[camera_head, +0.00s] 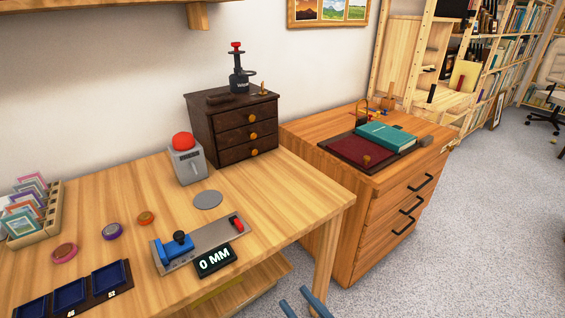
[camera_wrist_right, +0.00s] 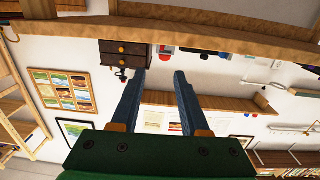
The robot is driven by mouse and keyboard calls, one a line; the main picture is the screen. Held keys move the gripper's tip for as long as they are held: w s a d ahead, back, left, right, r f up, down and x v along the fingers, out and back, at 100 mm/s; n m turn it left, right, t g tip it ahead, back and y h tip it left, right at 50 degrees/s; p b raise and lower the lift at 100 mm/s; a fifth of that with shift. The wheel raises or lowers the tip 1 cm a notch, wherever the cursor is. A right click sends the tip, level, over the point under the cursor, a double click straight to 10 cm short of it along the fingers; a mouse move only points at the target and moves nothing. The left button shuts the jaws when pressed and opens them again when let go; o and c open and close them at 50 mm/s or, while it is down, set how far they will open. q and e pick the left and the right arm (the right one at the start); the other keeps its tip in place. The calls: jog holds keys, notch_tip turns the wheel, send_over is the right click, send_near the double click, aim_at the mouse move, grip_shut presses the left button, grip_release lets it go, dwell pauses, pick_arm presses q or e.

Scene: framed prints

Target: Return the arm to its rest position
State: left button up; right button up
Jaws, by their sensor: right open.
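My right gripper (camera_head: 293,296) shows only as two blue-grey fingertips at the bottom edge of the head view, in front of the table's near right side. In the right wrist view the right gripper (camera_wrist_right: 159,73) has its two fingers clearly apart with nothing held between them. That view is upside down and shows the wall and furniture beyond. The rest of the right arm is hidden in the head view. My left gripper is in neither view.
The wooden table (camera_head: 290,205) carries a blue clamp gauge (camera_head: 178,248), a grey box with a red button (camera_head: 187,165) and a dark drawer chest (camera_head: 232,125). A drawer cabinet (camera_head: 375,225) stands to the right. Carpet (camera_head: 480,240) is clear at far right.

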jog(key=s+d+f+m+g+h, duration=0.1)
jog(key=s+d+f+g+h, duration=0.25)
jog(key=f, duration=1.05)
jog(key=s+d+f+m+g+h, duration=0.15)
jog(key=d+f+g+h, duration=0.35)
jog(key=f, duration=0.8)
jog(key=s+d+f+m+g+h, duration=0.1)
jog(key=s+d+f+g, duration=0.2)
jog(key=s+f, duration=0.55)
jog(key=s+d+f+m+g+h, duration=0.1)
jog(key=s+d+f+g, duration=0.25)
jog(key=s, duration=0.95)
pick_arm(q)
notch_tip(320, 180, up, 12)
jog(key=p, duration=1.2)
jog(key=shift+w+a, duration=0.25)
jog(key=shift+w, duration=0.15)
pick_arm(e)
notch_tip(320, 180, up, 11)
jog(key=w+t, duration=0.1)
jog(key=shift+r+y, duration=0.1)
jog(key=shift+y, duration=0.15)
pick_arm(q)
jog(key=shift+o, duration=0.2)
pick_arm(e)
jog(key=shift+a, duration=0.1)
